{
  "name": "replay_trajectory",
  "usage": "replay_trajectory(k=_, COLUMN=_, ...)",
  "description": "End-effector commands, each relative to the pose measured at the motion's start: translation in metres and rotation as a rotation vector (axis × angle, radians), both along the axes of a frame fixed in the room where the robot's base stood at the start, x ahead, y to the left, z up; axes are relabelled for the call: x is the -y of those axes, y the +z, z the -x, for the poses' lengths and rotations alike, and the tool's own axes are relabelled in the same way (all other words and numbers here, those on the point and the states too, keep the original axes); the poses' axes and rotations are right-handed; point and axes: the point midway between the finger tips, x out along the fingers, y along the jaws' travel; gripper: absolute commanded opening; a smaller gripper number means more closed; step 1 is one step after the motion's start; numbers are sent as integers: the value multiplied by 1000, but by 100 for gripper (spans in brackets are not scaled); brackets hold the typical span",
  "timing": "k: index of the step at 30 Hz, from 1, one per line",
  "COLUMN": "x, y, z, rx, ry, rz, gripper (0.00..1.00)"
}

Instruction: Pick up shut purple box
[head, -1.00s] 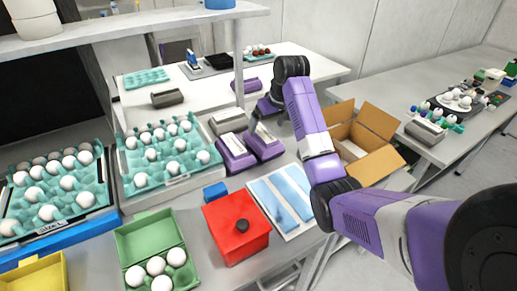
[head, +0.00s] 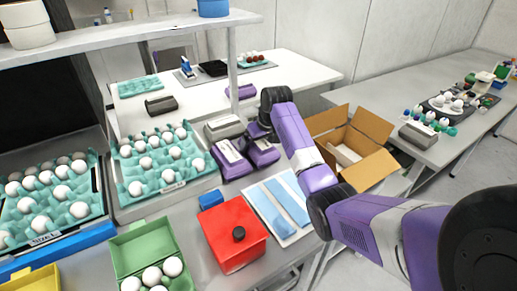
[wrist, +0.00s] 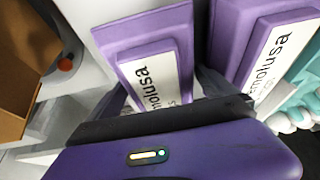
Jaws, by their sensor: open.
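Two shut purple boxes with white labels lie side by side on the grey bench. The right one (head: 264,155) is the left box in the wrist view (wrist: 128,65), and the left one (head: 228,168) is the right box there (wrist: 232,45). My gripper (wrist: 160,92) is open and empty, with its fingers spread on either side of the box nearer the carton. I cannot tell whether the fingers touch it. In the head view my wrist stands over the back of that box and hides part of it.
An open cardboard carton (head: 376,134) stands to the right. A grey box (head: 222,127) lies just behind the purple boxes. A teal egg tray (head: 133,172) is at left, a red lidded box (head: 216,226) and blue strips (head: 266,208) in front. A shelf post rises close behind.

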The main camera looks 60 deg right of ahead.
Motion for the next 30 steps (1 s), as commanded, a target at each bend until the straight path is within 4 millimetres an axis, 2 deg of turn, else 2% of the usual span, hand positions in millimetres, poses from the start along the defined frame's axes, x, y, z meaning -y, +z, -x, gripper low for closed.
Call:
replay_trajectory(k=26, x=0, y=-5, z=0, rx=-1, ry=1, rz=0, gripper=96)
replay_trajectory(k=30, x=0, y=-5, z=0, rx=-1, ry=1, rz=0, gripper=71)
